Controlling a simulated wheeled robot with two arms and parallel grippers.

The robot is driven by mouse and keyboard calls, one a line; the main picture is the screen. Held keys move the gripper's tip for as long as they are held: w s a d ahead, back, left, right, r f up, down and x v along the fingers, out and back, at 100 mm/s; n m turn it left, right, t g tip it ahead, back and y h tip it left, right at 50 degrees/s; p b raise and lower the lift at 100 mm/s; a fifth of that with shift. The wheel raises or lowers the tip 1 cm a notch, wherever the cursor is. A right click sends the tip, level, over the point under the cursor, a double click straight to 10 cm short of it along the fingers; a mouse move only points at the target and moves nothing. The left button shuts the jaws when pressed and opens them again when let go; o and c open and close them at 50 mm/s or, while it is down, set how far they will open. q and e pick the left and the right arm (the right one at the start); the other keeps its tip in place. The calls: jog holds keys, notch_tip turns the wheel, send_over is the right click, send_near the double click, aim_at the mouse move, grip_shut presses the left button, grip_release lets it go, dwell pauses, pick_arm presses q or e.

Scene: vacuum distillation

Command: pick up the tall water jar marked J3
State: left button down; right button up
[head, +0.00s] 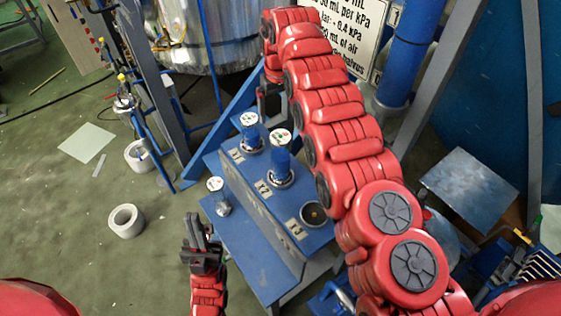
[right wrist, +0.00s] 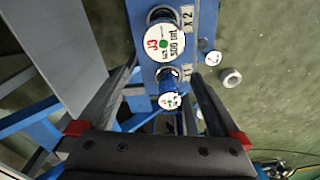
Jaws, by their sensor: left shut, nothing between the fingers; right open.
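The J3 jar (head: 281,160) is a tall blue jar with a white lid, standing upright in the X2 place on the blue stand. Its lid reads J3 in the right wrist view (right wrist: 163,42). A similar jar (head: 250,135) stands beside it at X1, also seen in the right wrist view (right wrist: 168,99). My right gripper (head: 268,101) is open and empty, just beyond the X1 jar; its fingers spread in the right wrist view (right wrist: 163,78), with the J3 jar ahead of them. My left gripper (head: 196,226) is shut and empty, left of the stand.
The X3 place (head: 314,213) is an empty round socket. A small white-lidged jar (head: 219,199) stands on the lower blue step (head: 245,250). White rings (head: 126,220) lie on the floor at left. A metal tank (head: 195,40) and blue column (head: 405,60) stand behind.

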aim_at(280, 136)
jog(key=shift+s+r+g, duration=0.3)
jog(key=shift+s+r, duration=0.35)
jog(key=shift+s, duration=0.15)
jog(key=shift+s+d+f+b, duration=0.1)
jog(key=shift+s+f+b, duration=0.2)
jog(key=shift+b, duration=0.15)
notch_tip(280, 136, down, 8)
jog(key=b, duration=0.8)
jog(key=shift+w, duration=0.1)
jog(key=shift+d+f+p, duration=0.1)
jog(key=shift+f+p, duration=0.05)
jog(key=shift+p, duration=0.15)
jog(key=shift+f+p, duration=0.4)
jog(key=shift+f, duration=1.4)
notch_tip(280, 136, down, 4)
jog(key=p, duration=0.3)
jog(key=shift+d+f, duration=0.1)
jog(key=shift+f, duration=0.3)
grip_shut()
